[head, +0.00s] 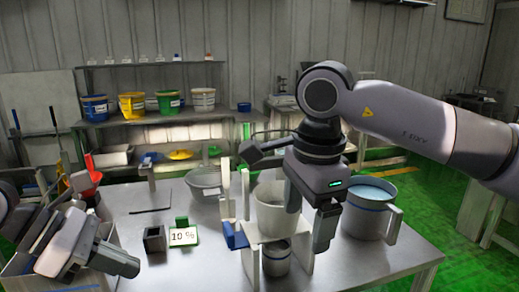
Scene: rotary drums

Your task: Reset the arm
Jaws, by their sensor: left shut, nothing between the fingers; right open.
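My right arm (400,115) reaches in from the right and bends down over the table. My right gripper (309,218) points down, open, in front of and beside the white bucket (268,212), partly hiding it; I cannot tell if they touch. My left gripper (118,262) is low at the left edge of the table, shut and empty. Most of my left arm is outside the view.
A shelf with coloured buckets (132,105) stands behind.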

